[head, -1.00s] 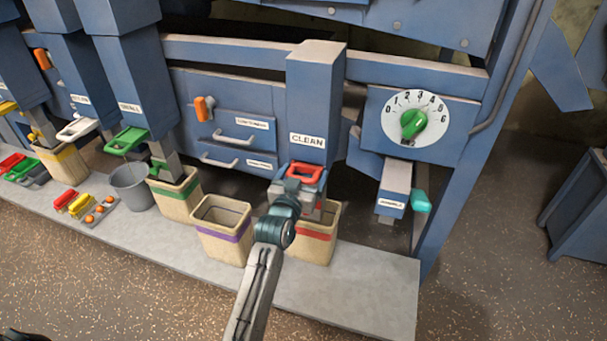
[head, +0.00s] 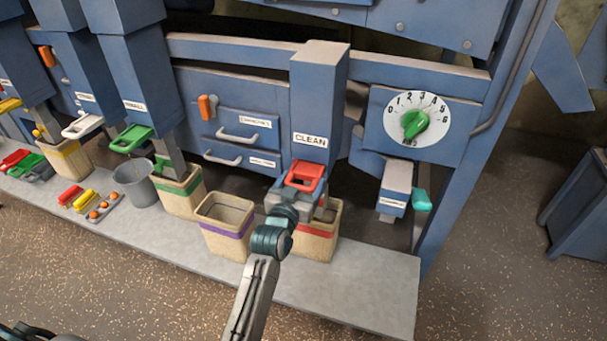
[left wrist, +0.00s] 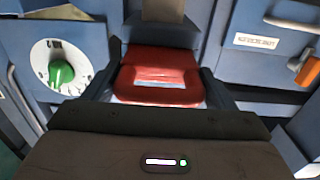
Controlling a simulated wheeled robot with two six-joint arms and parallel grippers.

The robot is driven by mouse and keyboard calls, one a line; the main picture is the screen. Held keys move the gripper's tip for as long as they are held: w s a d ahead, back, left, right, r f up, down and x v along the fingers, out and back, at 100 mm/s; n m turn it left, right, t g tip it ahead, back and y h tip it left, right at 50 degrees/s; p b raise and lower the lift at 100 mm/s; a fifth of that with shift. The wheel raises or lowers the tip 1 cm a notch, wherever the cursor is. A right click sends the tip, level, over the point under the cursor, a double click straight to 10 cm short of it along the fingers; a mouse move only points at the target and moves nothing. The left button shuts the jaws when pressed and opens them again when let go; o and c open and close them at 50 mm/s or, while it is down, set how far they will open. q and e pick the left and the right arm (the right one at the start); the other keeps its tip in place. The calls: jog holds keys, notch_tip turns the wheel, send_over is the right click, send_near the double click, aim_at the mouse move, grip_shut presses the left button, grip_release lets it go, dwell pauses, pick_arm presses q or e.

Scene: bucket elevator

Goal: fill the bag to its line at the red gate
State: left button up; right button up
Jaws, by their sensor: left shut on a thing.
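The red gate (head: 306,174) sits on the front of the blue chute labelled CLEAN (head: 318,100). In the left wrist view the red gate (left wrist: 160,76) lies between my fingers. My left gripper (head: 293,192) is shut on it. A tan bag (head: 314,248) with a red band stands under this chute, on the grey ledge. My gripper and wrist cover much of its mouth, so I cannot see the fill inside.
A purple-banded bag (head: 226,240) stands open just left of the red-banded one. The ledge (head: 375,285) is bare at right. A dial (head: 415,123) has a green knob.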

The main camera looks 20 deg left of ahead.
pick_arm(q)
jog(key=shift+s, duration=0.1)
pick_arm(e)
jog(key=shift+s, duration=0.1)
pick_arm(q)
jog(key=o, duration=1.1)
jog(key=shift+d, duration=0.1)
pick_arm(e)
jog(key=shift+f, duration=0.1)
pick_arm(q)
jog(key=shift+s+f, duration=0.1)
jog(key=shift+s, duration=0.1)
jog(key=shift+s+b, duration=1)
jog(key=shift+s, duration=4.15)
pick_arm(e)
jog(key=shift+w+a+r, duration=0.1)
jog(key=shift+w+r, duration=0.35)
jog(key=shift+w, duration=0.4)
jog(key=shift+w+a+r, duration=0.1)
jog(key=shift+w+r, duration=0.3)
jog(key=shift+w, duration=0.4)
jog(key=shift+w+r, duration=0.45)
jog(key=shift+w, duration=0.4)
